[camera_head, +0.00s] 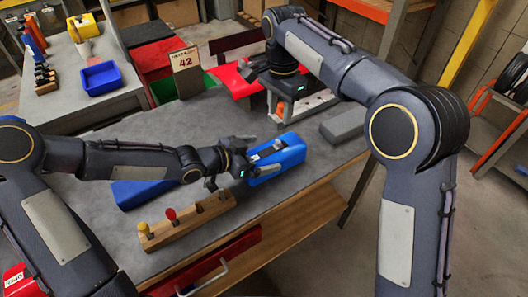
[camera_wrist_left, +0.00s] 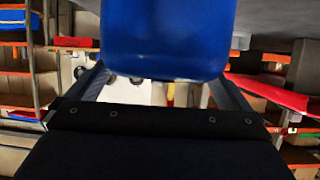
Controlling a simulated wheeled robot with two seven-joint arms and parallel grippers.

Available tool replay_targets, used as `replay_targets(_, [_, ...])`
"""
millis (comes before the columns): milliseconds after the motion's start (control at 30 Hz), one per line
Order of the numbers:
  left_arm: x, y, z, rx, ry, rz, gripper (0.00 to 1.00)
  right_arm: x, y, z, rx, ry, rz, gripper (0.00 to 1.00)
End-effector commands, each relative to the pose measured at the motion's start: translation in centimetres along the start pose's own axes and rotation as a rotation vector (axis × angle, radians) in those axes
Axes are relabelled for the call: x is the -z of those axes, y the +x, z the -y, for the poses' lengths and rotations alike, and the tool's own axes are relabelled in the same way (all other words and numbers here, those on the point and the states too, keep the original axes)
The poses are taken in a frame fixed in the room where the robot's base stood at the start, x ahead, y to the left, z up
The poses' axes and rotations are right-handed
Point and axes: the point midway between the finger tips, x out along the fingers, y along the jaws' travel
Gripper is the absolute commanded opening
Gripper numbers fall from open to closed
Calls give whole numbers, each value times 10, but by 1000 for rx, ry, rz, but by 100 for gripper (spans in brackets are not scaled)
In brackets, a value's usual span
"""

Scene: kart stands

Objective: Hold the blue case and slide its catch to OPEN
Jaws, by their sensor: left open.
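The blue case (camera_head: 291,156) lies on the grey workbench, right of its middle. A small pale part with a dark patch shows on its top; I cannot read any marking or tell the catch's position. My left gripper (camera_head: 262,160) is open at the case's left end, one finger along its near side. In the left wrist view, the case (camera_wrist_left: 166,38) fills the upper middle, between the spread fingers. I cannot tell whether they touch it. My right gripper (camera_head: 287,108) is above the bench behind the case, pointing down, its fingers apart and empty.
A wooden rack (camera_head: 190,222) with coloured pegs stands near the front edge. A flat blue piece (camera_head: 140,194) lies under my left forearm. A grey block (camera_head: 343,123) is at the right, and a sign reading 42 (camera_head: 185,60) stands at the back.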

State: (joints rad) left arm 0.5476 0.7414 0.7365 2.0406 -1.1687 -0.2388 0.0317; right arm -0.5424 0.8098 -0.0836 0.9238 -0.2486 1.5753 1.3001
Motion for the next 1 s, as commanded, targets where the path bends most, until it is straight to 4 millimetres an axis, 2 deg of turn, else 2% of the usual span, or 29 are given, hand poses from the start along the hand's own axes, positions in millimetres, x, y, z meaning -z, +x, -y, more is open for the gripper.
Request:
replay_targets(200, [0, 17, 0, -1, 0, 1, 100, 0, 0, 0, 0, 0, 0, 36])
replay_targets(500, [0, 19, 0, 0, 0, 1, 100, 0, 0, 0, 0, 0, 0, 36])
replay_targets(933, [0, 19, 0, 0, 0, 1, 46, 0, 0, 0, 0, 0, 0, 36])
replay_targets(1000, [0, 19, 0, 0, 0, 1, 46, 0, 0, 0, 0, -3, 1, 27])
